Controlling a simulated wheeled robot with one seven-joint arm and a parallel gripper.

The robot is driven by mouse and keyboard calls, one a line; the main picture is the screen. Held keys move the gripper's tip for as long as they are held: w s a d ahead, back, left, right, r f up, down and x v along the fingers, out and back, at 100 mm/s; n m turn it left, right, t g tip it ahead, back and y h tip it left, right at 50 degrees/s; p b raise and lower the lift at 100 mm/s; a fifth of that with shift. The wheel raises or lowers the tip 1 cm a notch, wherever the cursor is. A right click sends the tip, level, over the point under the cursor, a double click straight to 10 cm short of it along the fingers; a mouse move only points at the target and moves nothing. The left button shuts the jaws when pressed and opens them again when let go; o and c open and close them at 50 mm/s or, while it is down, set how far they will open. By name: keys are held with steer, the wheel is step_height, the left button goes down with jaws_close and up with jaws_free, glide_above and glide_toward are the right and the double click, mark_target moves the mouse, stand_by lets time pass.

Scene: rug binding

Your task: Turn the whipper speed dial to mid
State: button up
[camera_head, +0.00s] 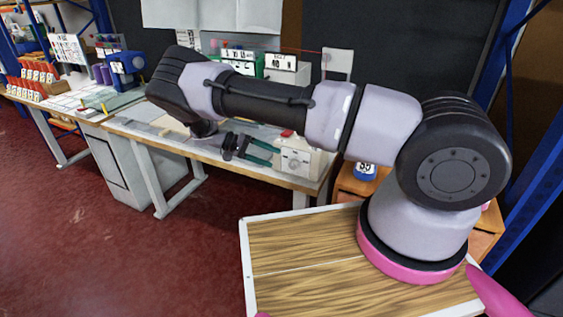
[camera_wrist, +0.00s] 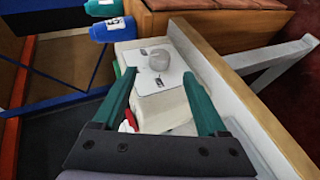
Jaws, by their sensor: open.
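The cream machine box (camera_head: 308,166) stands at the right end of the workbench, with a red part on top. Its front carries a pale plate with a round dial (camera_head: 293,163). In the wrist view the white plate (camera_wrist: 146,72) and a round pale knob (camera_wrist: 159,60) lie just beyond the fingertips. The dial's setting is too small to read. My gripper (camera_head: 272,155) has teal fingers and is just left of the box. In the wrist view my gripper (camera_wrist: 160,76) is open and empty, its fingers spread to either side of the plate. No contact with the knob shows.
The workbench edge (camera_wrist: 235,75) runs close to the right finger in the wrist view. A blue bottle (camera_head: 365,171) stands on an orange wooden unit right of the bench.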

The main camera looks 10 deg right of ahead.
steer(key=shift+v, duration=1.65)
